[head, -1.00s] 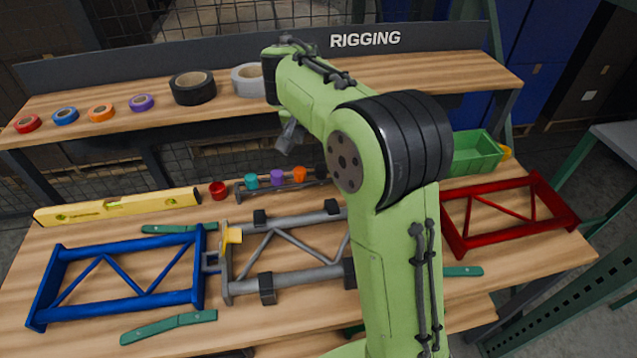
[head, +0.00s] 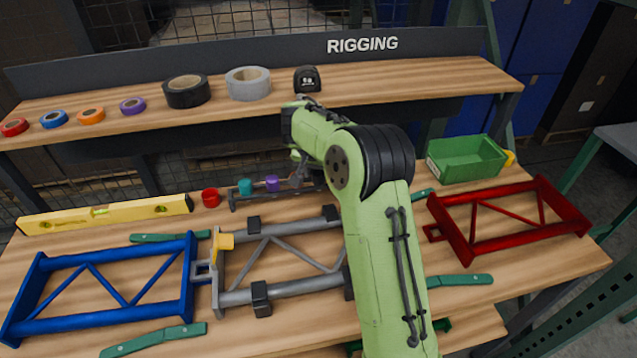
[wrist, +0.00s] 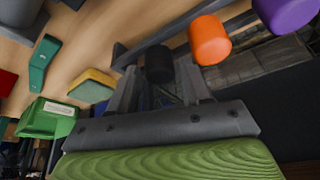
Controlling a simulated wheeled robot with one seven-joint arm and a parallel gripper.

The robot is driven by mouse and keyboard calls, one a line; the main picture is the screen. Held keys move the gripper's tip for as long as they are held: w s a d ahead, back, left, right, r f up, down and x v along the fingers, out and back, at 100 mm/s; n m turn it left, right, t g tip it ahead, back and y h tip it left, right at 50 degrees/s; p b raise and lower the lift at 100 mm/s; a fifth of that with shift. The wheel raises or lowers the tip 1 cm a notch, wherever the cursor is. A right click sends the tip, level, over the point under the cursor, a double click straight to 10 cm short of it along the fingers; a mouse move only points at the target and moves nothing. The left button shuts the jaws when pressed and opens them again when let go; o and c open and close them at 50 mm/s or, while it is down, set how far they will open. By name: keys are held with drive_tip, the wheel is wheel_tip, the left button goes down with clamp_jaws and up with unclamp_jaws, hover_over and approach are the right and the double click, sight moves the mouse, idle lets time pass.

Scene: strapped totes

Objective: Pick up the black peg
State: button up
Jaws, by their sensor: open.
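The black peg (wrist: 158,58) shows in the wrist view, standing between or just beyond the fingertips of my gripper (wrist: 158,80). The fingers are apart, one on each side of it; I cannot tell whether either touches it. In the head view the black peg is hidden behind my arm. An orange peg (wrist: 209,40) and a purple peg (wrist: 285,10) stand beside it in the same row. In the head view the rack (head: 234,203) also holds a teal peg (head: 245,187), and my gripper is low over its right end.
A yellow level (head: 105,215), blue frame (head: 100,318), grey frame (head: 270,297) and red frame (head: 510,243) lie on the bench. A green bin (head: 466,160) stands right. The tape shelf (head: 420,88) is behind.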

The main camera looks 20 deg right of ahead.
drive_tip(key=shift+r, duration=0.1)
clamp_jaws()
wheel_tip(320, 180, up, 15)
drive_tip(key=p, duration=0.9)
